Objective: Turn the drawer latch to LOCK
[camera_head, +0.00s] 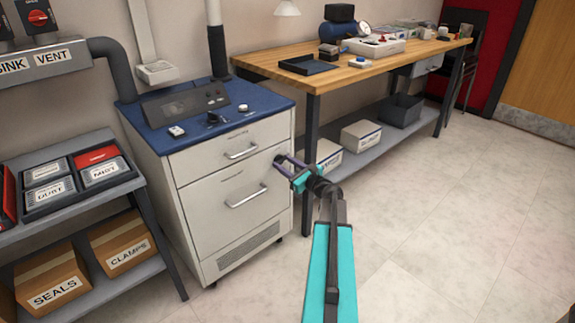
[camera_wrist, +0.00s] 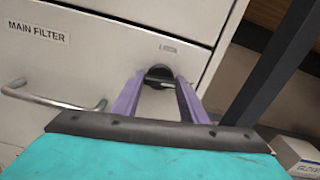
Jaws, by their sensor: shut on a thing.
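The drawer latch (camera_wrist: 158,72) is a small black round knob on the pale cabinet front, right of the drawer handle in the wrist view. My gripper (camera_wrist: 161,82) has its two purple fingers on either side of the latch and is shut on it. A dark lever part shows between the fingers. A small label above the latch is too blurred to read. In the head view my gripper (camera_head: 283,165) is at the cabinet's right front edge and hides the latch. The lower drawer (camera_head: 226,205), labelled MAIN FILTER in the wrist view, appears closed.
The lower drawer handle (camera_head: 246,196) juts out left of my gripper. A wooden workbench (camera_head: 345,75) with a dark leg stands close on the right. A shelf with boxes (camera_head: 123,245) is at left. The floor (camera_head: 430,220) in front is clear.

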